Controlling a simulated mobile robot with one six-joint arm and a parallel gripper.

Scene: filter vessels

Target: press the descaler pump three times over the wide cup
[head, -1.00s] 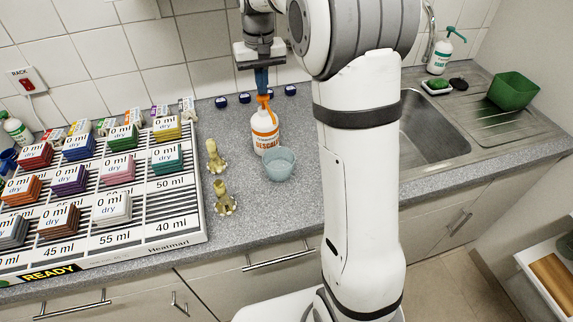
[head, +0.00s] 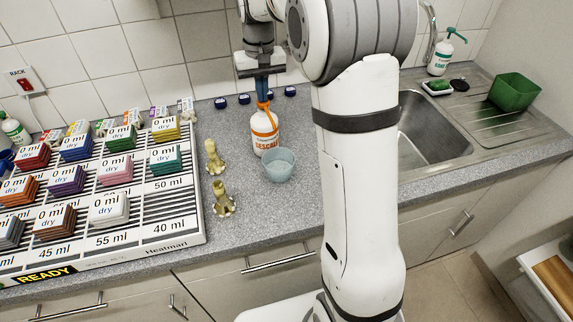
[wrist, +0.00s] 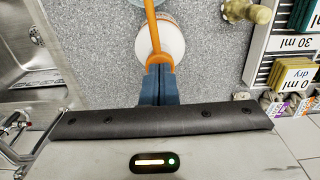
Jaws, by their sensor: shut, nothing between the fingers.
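The descaler bottle (head: 265,138) is white with an orange label and orange pump head, upright on the grey counter. The wide cup (head: 280,165), pale blue and translucent, stands just in front of it. My gripper (head: 262,92) points down with its blue fingers shut at the top of the pump. In the wrist view the shut fingers (wrist: 159,86) meet the orange pump head (wrist: 156,58), with the white bottle (wrist: 172,38) beneath. The pump's nozzle reaches toward the cup, whose edge shows at the top of that view. The cup's contents cannot be made out.
Two yellowish valve-like fittings (head: 222,199) stand left of the cup. A striped rack (head: 180,222) of coloured, labelled blocks fills the left counter. Several dark blue caps (head: 244,98) lie behind the bottle. The sink (head: 425,130) is at right.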

